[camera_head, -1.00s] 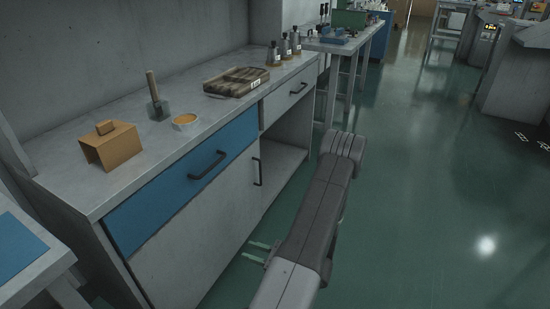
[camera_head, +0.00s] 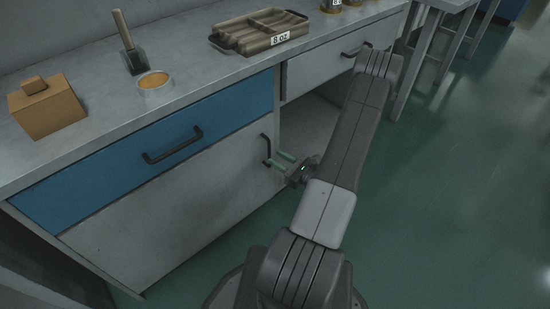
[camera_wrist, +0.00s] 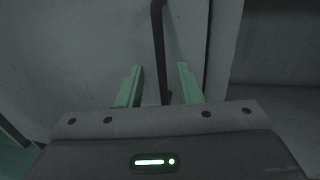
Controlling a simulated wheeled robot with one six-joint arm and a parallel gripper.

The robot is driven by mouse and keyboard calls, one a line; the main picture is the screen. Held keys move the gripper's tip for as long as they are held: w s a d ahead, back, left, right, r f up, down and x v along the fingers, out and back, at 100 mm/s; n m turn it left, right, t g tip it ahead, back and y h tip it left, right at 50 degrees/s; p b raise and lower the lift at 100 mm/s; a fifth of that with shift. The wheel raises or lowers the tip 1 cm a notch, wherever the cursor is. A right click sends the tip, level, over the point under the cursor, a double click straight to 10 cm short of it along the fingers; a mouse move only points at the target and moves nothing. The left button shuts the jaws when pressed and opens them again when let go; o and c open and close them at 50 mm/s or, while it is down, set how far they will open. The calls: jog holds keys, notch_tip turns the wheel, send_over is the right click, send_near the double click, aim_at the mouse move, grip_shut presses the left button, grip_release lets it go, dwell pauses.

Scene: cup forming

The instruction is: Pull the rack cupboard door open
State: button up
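The cupboard door (camera_head: 180,215) is the grey panel below the blue drawer (camera_head: 150,150); it looks shut, flush with the front. Its dark vertical handle (camera_head: 266,150) is near its right edge. My gripper (camera_head: 281,159) is at the handle's lower part, with two green fingers pointing at the door. In the wrist view, my gripper (camera_wrist: 160,70) is open and the door handle (camera_wrist: 158,40) runs between the fingers, with a gap on each side. How deep the handle sits between the fingers is hard to tell.
An open shelf bay (camera_head: 308,125) is right of the door, under a grey drawer (camera_head: 330,65). Green floor (camera_head: 440,190) to the right is clear.

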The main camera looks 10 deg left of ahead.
jog(key=shift+x, duration=1.15)
grip_shut()
jog(key=shift+d, duration=0.1)
